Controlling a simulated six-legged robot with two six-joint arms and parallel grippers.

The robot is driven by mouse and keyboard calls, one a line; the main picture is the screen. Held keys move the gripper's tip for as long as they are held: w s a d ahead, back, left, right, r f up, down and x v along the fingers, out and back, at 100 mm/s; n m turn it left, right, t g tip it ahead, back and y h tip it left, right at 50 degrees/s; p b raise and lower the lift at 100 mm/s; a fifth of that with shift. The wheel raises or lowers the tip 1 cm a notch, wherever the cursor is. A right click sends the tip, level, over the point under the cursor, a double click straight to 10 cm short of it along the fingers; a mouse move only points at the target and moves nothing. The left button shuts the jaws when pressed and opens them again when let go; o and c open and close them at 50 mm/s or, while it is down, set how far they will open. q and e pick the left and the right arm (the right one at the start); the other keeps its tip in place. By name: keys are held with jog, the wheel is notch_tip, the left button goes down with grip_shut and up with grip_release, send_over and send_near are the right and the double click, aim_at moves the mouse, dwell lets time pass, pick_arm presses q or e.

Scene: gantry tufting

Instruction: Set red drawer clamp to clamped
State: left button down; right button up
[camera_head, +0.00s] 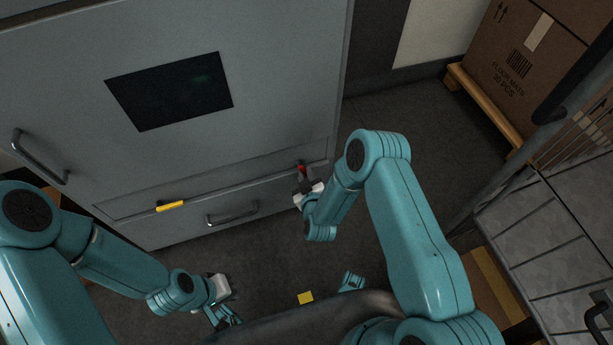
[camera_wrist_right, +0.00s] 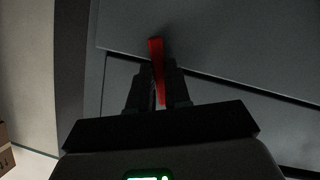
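The red drawer clamp (camera_head: 301,167) is a small red lever at the right end of the drawer seam on the grey cabinet. In the right wrist view the red lever (camera_wrist_right: 157,62) stands nearly upright between the two dark fingers. My right gripper (camera_head: 303,181) is at the lever, with its fingers (camera_wrist_right: 158,85) close against both sides of it, and looks shut on it. The lever's lower end is partly hidden between the fingers. My left gripper (camera_head: 224,314) hangs low over the floor, away from the clamp; its finger opening is unclear.
A yellow handle (camera_head: 170,206) sits on the same seam, further left. The drawer (camera_head: 160,227) has a dark bar handle (camera_head: 232,216). A cardboard box (camera_head: 520,65) on a pallet and a wire cage cart (camera_head: 560,235) stand to the right.

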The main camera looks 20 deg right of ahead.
grip_shut()
jog(key=m+y, duration=0.1)
jog(key=a+m+y+b, duration=0.1)
jog(key=m, duration=0.1)
jog(key=shift+f, duration=0.1)
jog(key=o, duration=0.6)
grip_release()
